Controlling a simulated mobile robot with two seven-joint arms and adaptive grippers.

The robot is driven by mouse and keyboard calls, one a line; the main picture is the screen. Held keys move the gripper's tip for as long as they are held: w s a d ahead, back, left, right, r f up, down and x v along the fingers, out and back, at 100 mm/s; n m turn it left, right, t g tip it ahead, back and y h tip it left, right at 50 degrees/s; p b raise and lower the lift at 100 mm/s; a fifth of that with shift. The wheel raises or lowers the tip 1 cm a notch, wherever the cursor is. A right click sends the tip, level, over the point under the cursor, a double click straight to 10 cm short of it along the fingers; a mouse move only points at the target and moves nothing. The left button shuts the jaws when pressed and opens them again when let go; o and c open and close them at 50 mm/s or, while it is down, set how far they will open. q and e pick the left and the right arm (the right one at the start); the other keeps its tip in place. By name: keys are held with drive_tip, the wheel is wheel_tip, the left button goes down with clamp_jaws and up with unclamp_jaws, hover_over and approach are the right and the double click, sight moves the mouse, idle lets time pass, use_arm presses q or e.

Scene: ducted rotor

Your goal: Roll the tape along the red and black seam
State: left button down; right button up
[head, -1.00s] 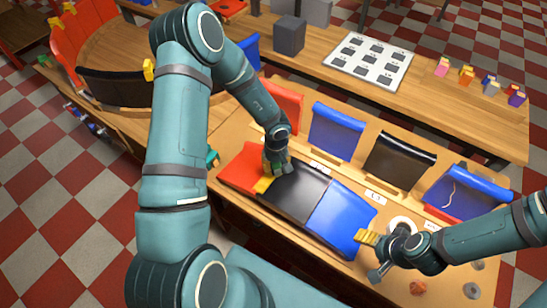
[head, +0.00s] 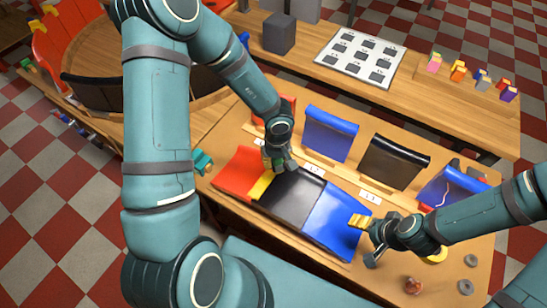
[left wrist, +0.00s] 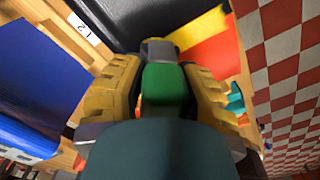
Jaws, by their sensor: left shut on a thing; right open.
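A red panel (head: 235,172) and a black panel (head: 298,196) lie side by side on the work table, with a blue panel (head: 336,222) beyond the black one. A yellow strip of tape (head: 259,187) lies along the red and black seam; part of it also shows in the left wrist view (left wrist: 200,31). My left gripper (head: 272,160) is shut on a green-handled tool (left wrist: 163,88) with a grey head, at the far end of the seam. Whether the head touches the tape is hidden. My right gripper (head: 357,220) is open and empty by the blue panel.
Blue (head: 331,132) and black (head: 394,160) curved panels stand in a rack behind the flat panels. A teal object (head: 202,162) stands left of the red panel. Grey rings (head: 465,287) and a brown piece (head: 413,286) lie at the front right.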

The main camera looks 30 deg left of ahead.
use_arm(q)
drive_tip(key=shift+r, duration=0.6)
use_arm(e)
drive_tip(key=shift+w+a, duration=0.4)
drive_tip(key=shift+w, duration=0.05)
use_arm(q)
drive_tip(key=shift+s, duration=0.1)
use_arm(e)
drive_tip(key=shift+s, duration=0.1)
